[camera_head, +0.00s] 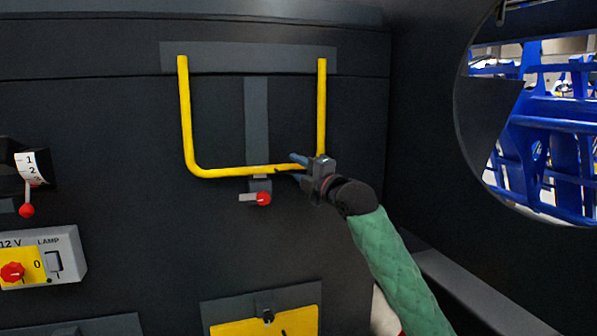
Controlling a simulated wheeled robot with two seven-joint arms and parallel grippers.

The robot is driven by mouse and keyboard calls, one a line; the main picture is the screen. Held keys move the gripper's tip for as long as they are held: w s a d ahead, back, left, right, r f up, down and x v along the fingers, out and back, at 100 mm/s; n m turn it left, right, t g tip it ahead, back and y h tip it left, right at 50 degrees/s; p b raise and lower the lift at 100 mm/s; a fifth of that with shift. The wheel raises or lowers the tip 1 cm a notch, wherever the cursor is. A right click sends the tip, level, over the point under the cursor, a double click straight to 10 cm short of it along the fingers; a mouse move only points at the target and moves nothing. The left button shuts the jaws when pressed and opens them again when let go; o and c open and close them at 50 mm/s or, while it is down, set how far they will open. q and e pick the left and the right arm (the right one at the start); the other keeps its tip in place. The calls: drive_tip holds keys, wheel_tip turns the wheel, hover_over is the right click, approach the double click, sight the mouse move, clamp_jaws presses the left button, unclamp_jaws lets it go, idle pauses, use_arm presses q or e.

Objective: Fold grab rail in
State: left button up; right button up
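The yellow U-shaped grab rail (240,171) hangs on the dark panel. Its two arms run down from a grey plate near the top to a level bottom bar. My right gripper (291,164) is at the right part of the bottom bar, near the rail's lower right corner. Its two fingers are apart, one near the upper edge of the bar and one near the lower edge. I cannot tell whether they press on the bar. The gripper body hides the corner. My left gripper is out of view.
A red-tipped latch (262,199) sits just below the bar on a grey strip (257,120). At the left are a numbered red lever (27,209) and a lamp switch box (68,262). A yellow plate (240,330) is below. A round opening (540,120) is at the right.

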drive_tip(key=shift+w+f, duration=0.2)
drive_tip(key=shift+f, duration=0.15)
drive_tip(key=shift+f, duration=0.2)
idle(0.4)
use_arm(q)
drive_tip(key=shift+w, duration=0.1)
use_arm(e)
drive_tip(key=shift+f, duration=0.1)
